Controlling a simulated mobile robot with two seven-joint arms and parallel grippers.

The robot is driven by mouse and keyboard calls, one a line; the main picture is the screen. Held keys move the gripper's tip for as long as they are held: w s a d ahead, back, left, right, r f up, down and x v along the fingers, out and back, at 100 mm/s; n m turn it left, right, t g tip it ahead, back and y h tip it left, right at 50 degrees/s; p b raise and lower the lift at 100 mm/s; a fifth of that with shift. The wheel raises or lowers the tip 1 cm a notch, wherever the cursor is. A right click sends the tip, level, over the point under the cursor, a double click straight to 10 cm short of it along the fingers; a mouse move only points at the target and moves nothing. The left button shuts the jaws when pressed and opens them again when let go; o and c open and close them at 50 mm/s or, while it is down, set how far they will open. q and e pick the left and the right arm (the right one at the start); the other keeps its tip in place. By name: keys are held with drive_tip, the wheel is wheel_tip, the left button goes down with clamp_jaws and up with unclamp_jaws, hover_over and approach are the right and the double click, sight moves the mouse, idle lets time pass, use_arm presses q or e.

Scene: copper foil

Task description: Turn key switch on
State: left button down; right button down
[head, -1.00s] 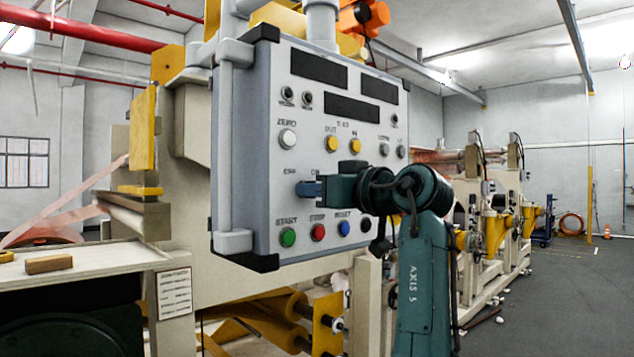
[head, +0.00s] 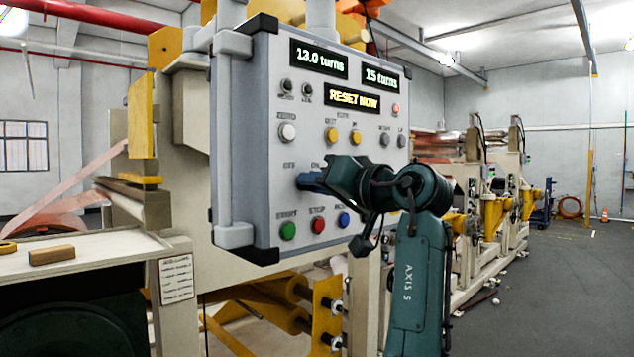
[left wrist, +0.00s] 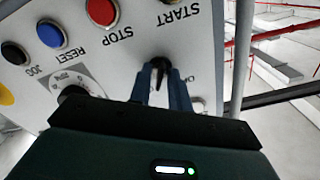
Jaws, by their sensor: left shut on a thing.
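The grey control panel (head: 270,150) fills the middle of the head view. Its displays (head: 318,60) are lit and read 13.0 turns, 15 turns and RESET NOW. My left gripper (head: 306,182) is at the panel by the OFF and ON labels, its wrist rolled at a slant. In the left wrist view its two blue fingers (left wrist: 162,88) are shut on the black key of the key switch (left wrist: 159,66). In the head view the gripper hides the key switch. My right gripper is in neither view.
Below the key switch are the green START button (head: 288,231), the red STOP button (head: 318,227) and the blue RESET button (head: 344,219). A bench with a wooden block (head: 52,255) stands at left. Floor (head: 550,290) is open at right.

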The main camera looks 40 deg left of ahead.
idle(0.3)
use_arm(q)
drive_tip(key=c, duration=1.6)
unclamp_jaws()
drive_tip(key=shift+d, duration=0.1)
drive_tip(key=d+b, duration=0.1)
drive_tip(key=d, duration=0.3)
drive_tip(key=d+b, duration=0.1)
drive_tip(key=d, duration=0.3)
drive_tip(key=s+d+b, duration=0.1)
drive_tip(key=d, duration=0.4)
